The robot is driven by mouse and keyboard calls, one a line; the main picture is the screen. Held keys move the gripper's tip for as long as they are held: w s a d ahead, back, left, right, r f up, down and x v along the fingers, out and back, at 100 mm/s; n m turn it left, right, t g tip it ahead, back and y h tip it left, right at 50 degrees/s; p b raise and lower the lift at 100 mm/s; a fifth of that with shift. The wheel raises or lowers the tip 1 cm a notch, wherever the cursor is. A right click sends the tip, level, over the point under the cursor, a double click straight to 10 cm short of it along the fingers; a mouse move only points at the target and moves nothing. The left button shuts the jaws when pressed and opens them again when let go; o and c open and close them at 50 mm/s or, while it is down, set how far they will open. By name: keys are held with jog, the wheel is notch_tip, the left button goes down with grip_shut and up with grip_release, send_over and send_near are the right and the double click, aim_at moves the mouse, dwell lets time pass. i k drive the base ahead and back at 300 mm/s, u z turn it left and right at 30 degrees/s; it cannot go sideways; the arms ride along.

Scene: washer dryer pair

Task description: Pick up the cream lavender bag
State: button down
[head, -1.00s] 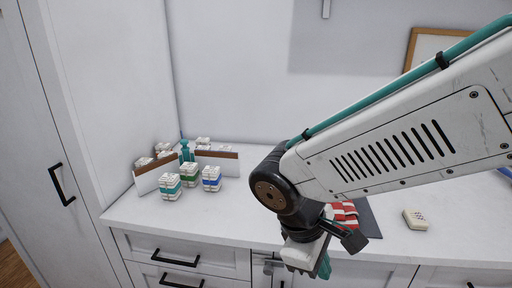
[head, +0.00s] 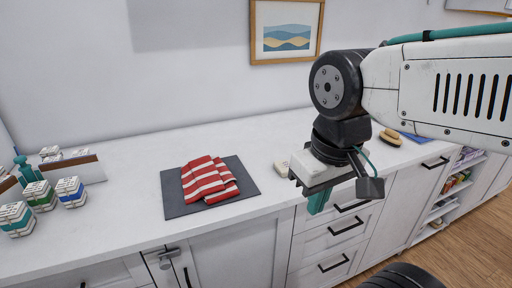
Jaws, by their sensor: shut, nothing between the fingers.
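A small cream bag (head: 281,168) lies on the white counter, to the right of the dark mat, in the head view. Its right side is close to my gripper's housing in the picture and may be partly covered. My gripper (head: 318,201) points down at the counter's front edge, right of the bag and apart from it in the picture. Its teal fingers are shut and empty, and mostly hidden behind the housing.
A folded red-and-white striped cloth (head: 208,180) lies on a dark grey mat (head: 245,186). Several banded white bundles (head: 70,191) and a teal bottle (head: 25,170) stand at the left. A brush (head: 390,137) and a blue item (head: 415,138) lie at the right. The front counter left of my gripper is clear.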

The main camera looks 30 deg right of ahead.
aim_at(282, 166)
jog(key=z, duration=2.5)
jog(key=k, duration=0.45)
jog(key=u, duration=0.7)
